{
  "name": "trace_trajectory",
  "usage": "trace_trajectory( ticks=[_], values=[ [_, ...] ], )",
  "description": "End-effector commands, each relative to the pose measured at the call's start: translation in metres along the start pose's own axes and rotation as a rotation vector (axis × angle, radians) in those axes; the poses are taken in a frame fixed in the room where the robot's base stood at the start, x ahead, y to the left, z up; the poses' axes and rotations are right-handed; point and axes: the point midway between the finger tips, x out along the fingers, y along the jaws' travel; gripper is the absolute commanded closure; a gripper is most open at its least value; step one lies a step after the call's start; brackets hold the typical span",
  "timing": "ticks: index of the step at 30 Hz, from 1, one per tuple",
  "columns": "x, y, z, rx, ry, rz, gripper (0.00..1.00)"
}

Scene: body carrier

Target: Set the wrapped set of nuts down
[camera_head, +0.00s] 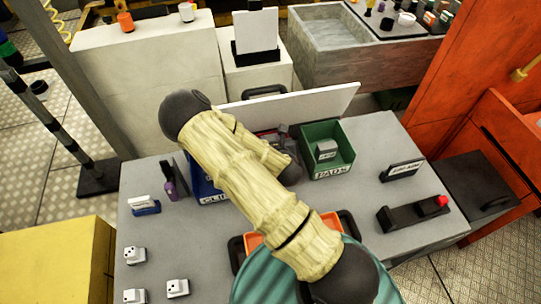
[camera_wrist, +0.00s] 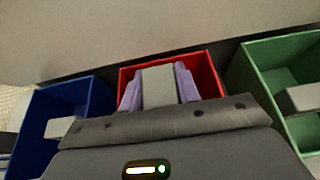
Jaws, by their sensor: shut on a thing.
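In the wrist view my gripper (camera_wrist: 158,88) has lavender fingers closed on a pale grey block, the wrapped set of nuts (camera_wrist: 158,86). It is over the red bin (camera_wrist: 211,76); I cannot tell whether the block touches the bin floor. The blue bin (camera_wrist: 97,96) is on the left with a pale block (camera_wrist: 60,128) in it. The green bin (camera_wrist: 252,78) is on the right and holds a grey block (camera_wrist: 303,97). In the head view my arm hides the red bin and most of my gripper.
The grey table (camera_head: 385,140) also bears three white dotted blocks (camera_head: 135,255), a purple bottle (camera_head: 170,190), a small sign (camera_head: 402,170) and a black device with a red button (camera_head: 412,213). An orange tray (camera_head: 253,241) lies under my arm. A white panel (camera_head: 310,104) stands behind the bins.

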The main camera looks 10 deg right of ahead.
Motion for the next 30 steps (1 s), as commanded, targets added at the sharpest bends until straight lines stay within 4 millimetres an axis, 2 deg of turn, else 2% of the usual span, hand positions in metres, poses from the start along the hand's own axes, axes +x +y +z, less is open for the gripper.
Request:
trace_trajectory(
  ticks=[4,16,24,30],
  values=[
    [0.009,0.000,-0.019,0.000,0.000,0.000,0.93],
    [0.013,0.000,-0.025,-0.001,-0.001,0.001,0.93],
    [0.027,0.000,-0.056,0.000,0.000,0.001,0.93],
    [0.030,0.001,-0.060,-0.001,-0.003,0.001,0.93]
  ],
)
